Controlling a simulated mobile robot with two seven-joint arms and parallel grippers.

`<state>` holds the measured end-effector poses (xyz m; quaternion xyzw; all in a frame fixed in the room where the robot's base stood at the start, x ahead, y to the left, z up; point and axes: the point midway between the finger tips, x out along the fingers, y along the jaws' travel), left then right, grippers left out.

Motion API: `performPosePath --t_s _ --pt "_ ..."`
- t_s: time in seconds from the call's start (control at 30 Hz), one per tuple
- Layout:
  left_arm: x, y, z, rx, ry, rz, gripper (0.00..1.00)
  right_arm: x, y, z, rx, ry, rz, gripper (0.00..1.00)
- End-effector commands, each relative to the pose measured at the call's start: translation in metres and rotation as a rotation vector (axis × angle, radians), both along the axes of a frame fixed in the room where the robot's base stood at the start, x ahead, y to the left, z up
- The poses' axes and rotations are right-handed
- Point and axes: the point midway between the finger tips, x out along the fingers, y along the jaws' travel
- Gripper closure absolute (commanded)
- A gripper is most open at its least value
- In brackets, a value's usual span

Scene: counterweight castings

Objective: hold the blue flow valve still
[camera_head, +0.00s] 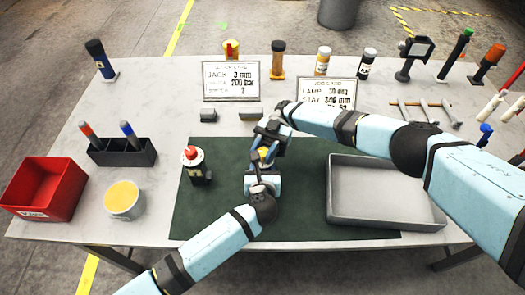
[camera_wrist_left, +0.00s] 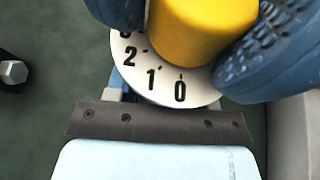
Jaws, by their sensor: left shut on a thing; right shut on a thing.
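The blue flow valve is mostly hidden between my grippers above the green mat (camera_head: 215,222). Its yellow knob (camera_wrist_left: 200,25) and white dial (camera_wrist_left: 150,82), marked 0, 1, 2 and a partly covered 3, show in the left wrist view. A little blue (camera_wrist_left: 118,82) shows under the dial. My left gripper (camera_head: 262,168) comes in from the front, its blue ribbed fingertips shut on the yellow knob. My right gripper (camera_head: 268,132) reaches in from the far side and is shut at the valve's body; its fingertip contact is hidden.
A grey tray (camera_head: 385,217) stands close on the right. A red-capped dark fitting (camera_head: 196,166) stands just left on the mat. A black holder (camera_head: 122,153), yellow-filled tub (camera_head: 123,200) and red bin (camera_head: 45,186) stand further left. Signs and bottles line the back.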

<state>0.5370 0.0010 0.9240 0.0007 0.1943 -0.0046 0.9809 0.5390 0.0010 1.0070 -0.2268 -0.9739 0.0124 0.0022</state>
Motion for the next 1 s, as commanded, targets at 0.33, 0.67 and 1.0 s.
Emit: performPosePath --t_s 0.33,0.67,1.0 --pt "0.0 0.002 -0.003 0.003 0.005 0.002 0.94 -0.001 0.001 -0.001 0.001 0.002 0.002 0.4" --pt "0.0 0.002 -0.003 0.003 0.004 0.002 0.94 -0.001 -0.001 0.029 0.004 -0.002 0.001 0.4" --pt "0.0 0.002 -0.003 0.003 0.004 0.002 0.94 -0.003 0.0 0.089 0.002 -0.001 0.003 0.4"
